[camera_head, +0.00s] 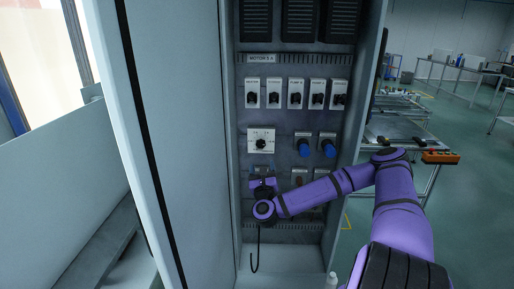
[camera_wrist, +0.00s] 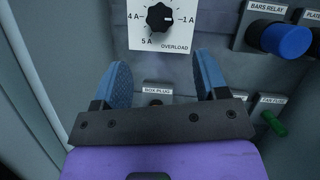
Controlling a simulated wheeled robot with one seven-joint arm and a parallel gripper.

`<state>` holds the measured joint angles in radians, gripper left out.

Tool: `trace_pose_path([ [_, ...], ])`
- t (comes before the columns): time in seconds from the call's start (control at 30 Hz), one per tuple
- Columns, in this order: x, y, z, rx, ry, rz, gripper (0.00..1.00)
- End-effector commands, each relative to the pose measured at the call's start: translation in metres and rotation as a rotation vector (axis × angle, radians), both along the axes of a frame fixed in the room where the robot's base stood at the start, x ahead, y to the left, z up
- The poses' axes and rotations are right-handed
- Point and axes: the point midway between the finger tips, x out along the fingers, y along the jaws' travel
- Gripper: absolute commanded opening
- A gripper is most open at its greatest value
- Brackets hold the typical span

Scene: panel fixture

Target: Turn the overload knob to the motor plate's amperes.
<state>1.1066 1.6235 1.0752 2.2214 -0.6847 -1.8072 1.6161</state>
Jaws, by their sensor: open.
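The overload knob (camera_head: 261,144) is a black knob on a white square plate in the cabinet. In the wrist view the knob (camera_wrist: 159,17) shows at the top, with 4 A at its left, 5 A at lower left and 1 A at right. A small pale mark shows on its right side, toward 1 A. The motor plate (camera_head: 261,58) is a pale label high on the panel; its number is too small to read surely. My gripper (camera_wrist: 163,72) is open and empty, its blue fingers apart below the knob. It also shows in the head view (camera_head: 263,183).
Blue knobs (camera_head: 304,148) sit right of the overload plate. A row of white switches (camera_head: 296,93) is above. A box plug label (camera_wrist: 157,90) shows between my fingers, and a green fuse (camera_wrist: 273,122) at right. The open cabinet door (camera_head: 175,140) stands at left.

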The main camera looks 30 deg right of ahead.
Motion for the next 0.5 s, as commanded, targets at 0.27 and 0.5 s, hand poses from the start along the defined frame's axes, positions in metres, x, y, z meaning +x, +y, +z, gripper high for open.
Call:
trace_pose_path([
  [0.27, 0.024, -0.015, 0.012, 0.003, -0.005, -0.006, 0.67],
  [0.5, 0.059, -0.033, 0.027, 0.000, -0.003, -0.003, 0.67],
])
